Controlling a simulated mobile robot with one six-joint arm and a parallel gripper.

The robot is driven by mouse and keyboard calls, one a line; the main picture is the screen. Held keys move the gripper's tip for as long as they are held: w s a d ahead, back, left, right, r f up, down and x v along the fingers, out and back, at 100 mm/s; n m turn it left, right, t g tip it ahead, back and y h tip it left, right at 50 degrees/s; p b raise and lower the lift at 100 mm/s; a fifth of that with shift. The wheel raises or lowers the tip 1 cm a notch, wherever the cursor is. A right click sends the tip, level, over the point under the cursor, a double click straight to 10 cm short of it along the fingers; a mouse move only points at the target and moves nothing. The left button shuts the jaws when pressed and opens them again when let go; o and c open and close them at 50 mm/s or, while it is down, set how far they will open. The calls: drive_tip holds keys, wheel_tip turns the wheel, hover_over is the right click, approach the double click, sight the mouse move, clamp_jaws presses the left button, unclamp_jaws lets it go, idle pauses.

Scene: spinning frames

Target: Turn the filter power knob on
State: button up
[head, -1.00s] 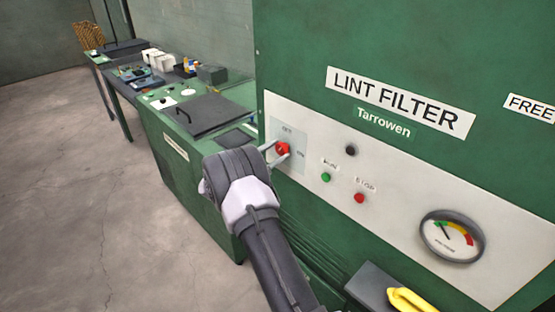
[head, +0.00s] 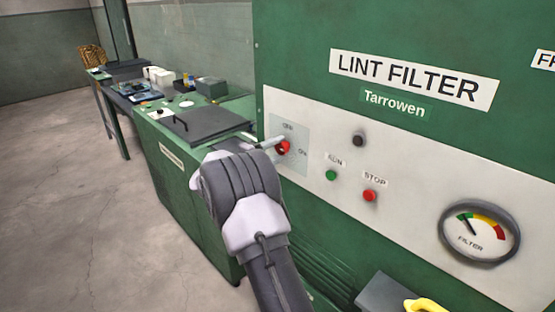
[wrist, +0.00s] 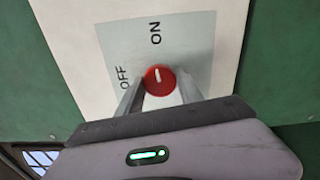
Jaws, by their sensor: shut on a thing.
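The red filter power knob (head: 283,148) sits on a grey plate with OFF and ON labels, at the left end of the white LINT FILTER panel (head: 330,205). In the wrist view, the knob (wrist: 159,81) is between the two fingers, and its white mark points up, roughly toward the ON label (wrist: 155,33). The OFF label (wrist: 123,77) is to its left. My gripper (wrist: 160,88) is shut on the knob. In the head view, one finger shows just above the knob, and the wrist hides the other.
To the right on the panel are a black knob (head: 358,140), a green RUN button (head: 331,175), a red STOP button (head: 369,195) and a filter gauge (head: 480,232). A grey box (head: 385,292) with a yellow item sticks out below. A green bench (head: 185,195) stands at left.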

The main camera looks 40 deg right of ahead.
drive_tip(key=shift+f+m+b, duration=0.15)
drive_tip(key=shift+m+b, duration=0.45)
drive_tip(key=shift+b, duration=0.05)
drive_tip(key=shift+m, duration=0.3)
drive_tip(key=o, duration=1.4)
drive_tip(key=shift+a, duration=0.1)
drive_tip(key=a+p, duration=0.1)
drive_tip(key=a, duration=0.4)
drive_tip(key=s+a+p, duration=0.1)
drive_tip(key=a+p, duration=0.1)
drive_tip(key=a, duration=0.4)
drive_tip(key=a+p, duration=0.2)
drive_tip(key=a, duration=0.4)
drive_tip(key=shift+s+a, duration=0.15)
drive_tip(key=shift+s, duration=0.05)
